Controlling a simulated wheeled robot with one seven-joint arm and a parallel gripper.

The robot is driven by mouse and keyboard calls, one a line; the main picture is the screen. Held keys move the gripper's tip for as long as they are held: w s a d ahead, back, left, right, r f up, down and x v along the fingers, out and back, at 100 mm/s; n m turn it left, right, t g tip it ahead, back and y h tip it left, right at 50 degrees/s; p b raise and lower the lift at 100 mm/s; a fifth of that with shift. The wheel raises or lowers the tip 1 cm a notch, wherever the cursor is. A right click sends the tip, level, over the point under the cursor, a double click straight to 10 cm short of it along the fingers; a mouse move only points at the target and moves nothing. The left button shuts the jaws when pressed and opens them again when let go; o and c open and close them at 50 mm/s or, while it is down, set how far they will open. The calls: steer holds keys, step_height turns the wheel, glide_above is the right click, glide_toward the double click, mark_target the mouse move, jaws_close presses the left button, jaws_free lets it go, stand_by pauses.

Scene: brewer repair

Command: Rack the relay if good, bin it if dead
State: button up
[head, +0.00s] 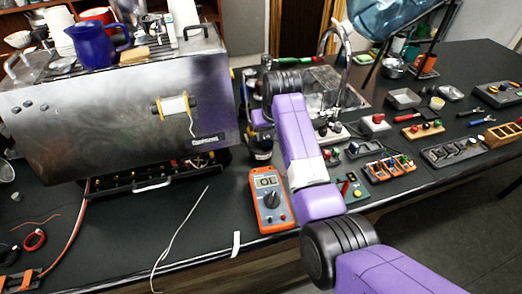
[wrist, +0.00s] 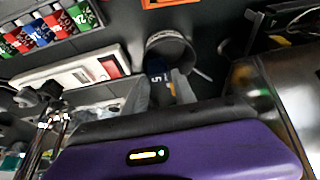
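My gripper (wrist: 161,80) points down over a round dark cup (wrist: 172,37), the likely bin. The dark cup (head: 262,146) is partly visible beside the brewer.
The large steel brewer (head: 110,105) stands left with its lower drawer open. Small trays and tools crowd the right side. The black mat is fairly clear left of the meter, apart from a loose wire (head: 179,235).

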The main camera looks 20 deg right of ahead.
steer(key=o, duration=0.3)
steer(key=shift+r, duration=0.1)
steer(key=b+v, duration=0.1)
steer(key=v, duration=0.6)
steer(key=shift+r, duration=0.3)
steer(key=shift+s, duration=0.15)
